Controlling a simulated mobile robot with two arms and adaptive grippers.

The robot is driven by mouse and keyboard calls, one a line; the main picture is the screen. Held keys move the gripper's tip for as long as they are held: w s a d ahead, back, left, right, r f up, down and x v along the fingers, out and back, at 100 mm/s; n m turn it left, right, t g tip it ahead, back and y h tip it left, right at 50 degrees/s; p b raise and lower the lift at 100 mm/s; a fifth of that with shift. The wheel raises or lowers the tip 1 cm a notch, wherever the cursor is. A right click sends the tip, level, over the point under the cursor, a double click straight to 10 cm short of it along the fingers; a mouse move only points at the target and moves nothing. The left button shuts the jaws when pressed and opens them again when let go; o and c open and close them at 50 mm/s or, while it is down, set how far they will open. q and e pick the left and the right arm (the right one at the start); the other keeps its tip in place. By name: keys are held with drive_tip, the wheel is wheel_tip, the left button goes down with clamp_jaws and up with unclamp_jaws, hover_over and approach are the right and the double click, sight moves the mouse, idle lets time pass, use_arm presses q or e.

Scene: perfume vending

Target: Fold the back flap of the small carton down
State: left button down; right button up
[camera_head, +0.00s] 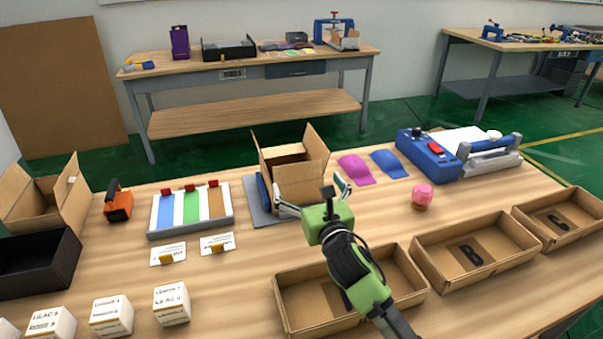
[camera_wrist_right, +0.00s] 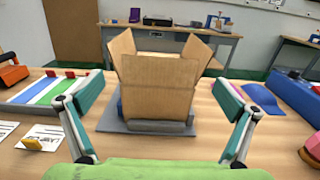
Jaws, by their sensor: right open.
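The small brown carton (camera_head: 296,182) stands upright on a grey mat (camera_head: 262,212) on the table. It also shows in the right wrist view (camera_wrist_right: 158,92), centred ahead of the gripper. Its left and right flaps stand up and lean outward. A pale panel (camera_head: 283,152) lies across the far part of its opening; I cannot tell its exact angle. My right gripper (camera_head: 309,193) is open and empty at the near side of the carton. In the right wrist view its fingers (camera_wrist_right: 158,98) spread to either side of the carton, apart from it. My left gripper is not in view.
Open trays (camera_head: 472,250) line the front right. A colour-striped board (camera_head: 190,209) and an orange tool (camera_head: 118,202) are left of the carton. Magenta (camera_head: 355,170) and blue pieces (camera_head: 389,164), a blue machine (camera_head: 428,150) and a pink-topped item (camera_head: 422,196) are to the right.

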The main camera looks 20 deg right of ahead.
drive_tip(key=s, duration=0.7)
drive_tip(key=shift+s, duration=0.25)
